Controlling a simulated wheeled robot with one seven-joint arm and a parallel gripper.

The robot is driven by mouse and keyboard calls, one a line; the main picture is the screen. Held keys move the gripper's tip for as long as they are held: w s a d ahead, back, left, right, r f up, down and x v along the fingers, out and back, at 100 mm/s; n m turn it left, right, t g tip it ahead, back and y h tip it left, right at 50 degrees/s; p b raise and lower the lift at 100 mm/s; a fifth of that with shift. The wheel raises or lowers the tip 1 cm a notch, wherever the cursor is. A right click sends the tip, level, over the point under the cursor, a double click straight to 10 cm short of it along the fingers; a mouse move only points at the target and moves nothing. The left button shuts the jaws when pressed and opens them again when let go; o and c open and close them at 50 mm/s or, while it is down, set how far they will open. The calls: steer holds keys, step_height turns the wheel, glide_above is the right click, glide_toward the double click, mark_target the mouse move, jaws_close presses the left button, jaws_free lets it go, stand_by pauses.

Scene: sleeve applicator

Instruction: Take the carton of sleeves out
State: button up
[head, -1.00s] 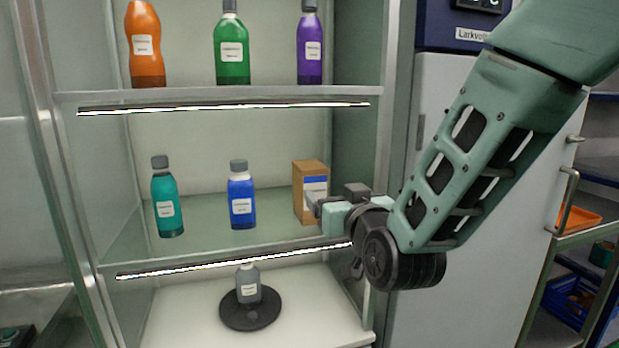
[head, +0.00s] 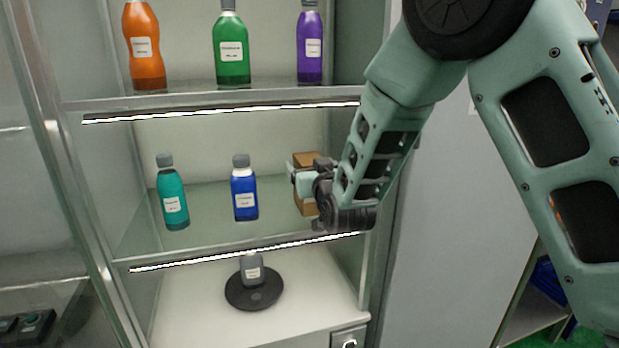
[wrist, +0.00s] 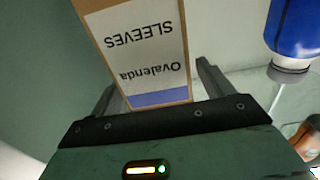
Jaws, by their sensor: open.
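The carton of sleeves (head: 306,160) is a brown box on the right of the middle glass shelf, partly hidden behind my gripper in the head view. In the wrist view the carton (wrist: 135,45) shows a white label with a blue band, reading "Ovalenda SLEEVES" upside down. My gripper (head: 297,180) is at the carton's front. In the wrist view the gripper (wrist: 155,88) has its two fingers apart, one on each side of the carton. I cannot tell whether either finger touches it.
A blue bottle (head: 244,190) and a teal bottle (head: 172,195) stand left of the carton on the same shelf. Orange, green and purple bottles stand on the shelf above. A grey bottle (head: 252,268) stands on a black disc below. The cabinet's right post is beside my arm.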

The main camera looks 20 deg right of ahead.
steer(key=shift+w, duration=0.9)
steer(key=shift+c, duration=0.3)
steer(key=c, duration=1.2)
